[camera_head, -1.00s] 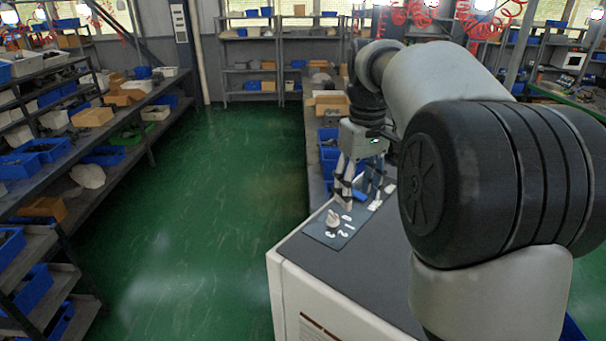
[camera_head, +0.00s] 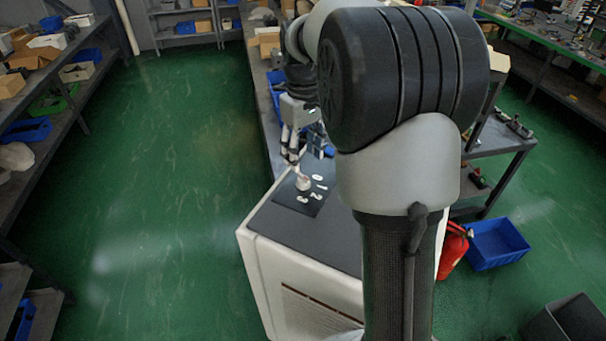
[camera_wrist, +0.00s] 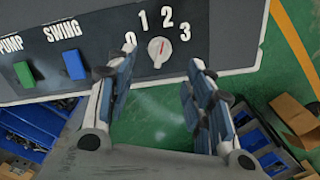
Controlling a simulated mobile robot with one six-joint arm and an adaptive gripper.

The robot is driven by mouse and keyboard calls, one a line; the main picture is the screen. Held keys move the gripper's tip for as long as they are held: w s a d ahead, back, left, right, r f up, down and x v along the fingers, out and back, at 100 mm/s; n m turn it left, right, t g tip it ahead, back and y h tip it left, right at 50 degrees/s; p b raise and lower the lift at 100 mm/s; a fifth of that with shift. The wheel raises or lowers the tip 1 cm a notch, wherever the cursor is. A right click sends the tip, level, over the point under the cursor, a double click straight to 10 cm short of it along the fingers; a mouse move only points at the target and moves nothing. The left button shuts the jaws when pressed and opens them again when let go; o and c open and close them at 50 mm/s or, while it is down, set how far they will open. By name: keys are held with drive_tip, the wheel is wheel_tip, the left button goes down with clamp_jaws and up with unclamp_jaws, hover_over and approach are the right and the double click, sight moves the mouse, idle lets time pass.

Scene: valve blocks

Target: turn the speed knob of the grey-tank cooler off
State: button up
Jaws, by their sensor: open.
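The speed knob (camera_wrist: 159,51) is a small round white dial on a dark panel (camera_wrist: 215,55) marked 0, 1, 2 and 3. A thin reddish mark shows on its face, but I cannot tell exactly which number it points to. In the head view the knob (camera_head: 303,183) stands on the cooler's (camera_head: 300,237) dark top plate. My gripper (camera_wrist: 160,75) is open and empty, its fingers apart to either side below the knob in the wrist view. In the head view my gripper (camera_head: 292,158) is just above and left of the knob. No grey tank is identifiable.
A green PUMP switch (camera_wrist: 24,74) and a blue SWING switch (camera_wrist: 74,64) sit left of the knob. A red extinguisher (camera_head: 453,250) and a blue bin (camera_head: 497,244) stand on the floor to the right. Green floor left of the cooler is clear.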

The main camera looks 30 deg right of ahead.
sight(303, 176)
wheel_tip(303, 176, down, 7)
idle(0.3)
drive_tip(key=shift+c, duration=0.5)
drive_tip(key=c, duration=1)
drive_tip(key=shift+m, duration=0.5)
drive_tip(key=m, duration=0.3)
drive_tip(key=shift+m, duration=0.3)
drive_tip(key=shift+m+p, duration=0.45)
drive_tip(key=shift+m, duration=1.75)
